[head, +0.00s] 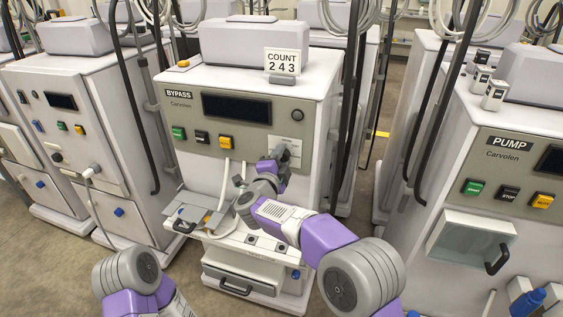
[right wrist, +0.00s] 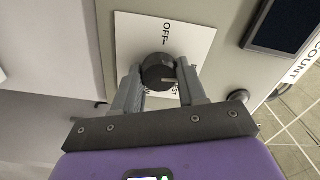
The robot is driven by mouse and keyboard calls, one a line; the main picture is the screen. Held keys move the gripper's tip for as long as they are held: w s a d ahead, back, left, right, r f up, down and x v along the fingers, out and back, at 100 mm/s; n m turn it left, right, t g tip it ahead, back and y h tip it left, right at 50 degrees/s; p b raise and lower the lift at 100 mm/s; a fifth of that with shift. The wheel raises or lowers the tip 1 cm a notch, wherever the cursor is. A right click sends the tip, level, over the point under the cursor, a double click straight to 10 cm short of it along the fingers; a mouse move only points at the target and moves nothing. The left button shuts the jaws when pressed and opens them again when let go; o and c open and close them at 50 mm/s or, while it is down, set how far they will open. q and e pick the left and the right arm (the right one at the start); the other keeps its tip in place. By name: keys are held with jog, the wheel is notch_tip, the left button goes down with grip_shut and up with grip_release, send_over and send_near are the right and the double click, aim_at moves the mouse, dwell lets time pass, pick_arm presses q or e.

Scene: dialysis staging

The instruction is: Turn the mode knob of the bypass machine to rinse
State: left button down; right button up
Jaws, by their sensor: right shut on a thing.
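The bypass machine (head: 256,82) stands in the middle of the head view, with a black BYPASS label and a beige front panel. Its mode knob (right wrist: 157,68) is round and black, on a white plate (right wrist: 192,38) in the right wrist view. The word OFF shows on the plate above the knob; other lettering is mostly hidden by knob and fingers. A pale mark on the knob points right, away from OFF. My right gripper (right wrist: 158,88) is shut on the knob, one finger on each side. In the head view, my right arm hides the knob. My left gripper is out of view.
A COUNT 243 card (head: 282,62) stands on top of the bypass machine. The pump machine (head: 505,135) is at the right, another machine (head: 62,115) at the left. Dark poles and hoses stand between them. A grey hinged tray (head: 196,213) juts out below the panel.

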jog(key=shift+f+m, duration=0.1)
jog(key=shift+m, duration=1.2)
jog(key=o, duration=1.1)
jog(key=shift+c, duration=0.2)
jog(key=shift+s, duration=0.1)
jog(key=p+v, duration=0.1)
jog(key=v, duration=0.6)
jog(key=shift+s, duration=0.15)
jog(key=shift+a, duration=0.1)
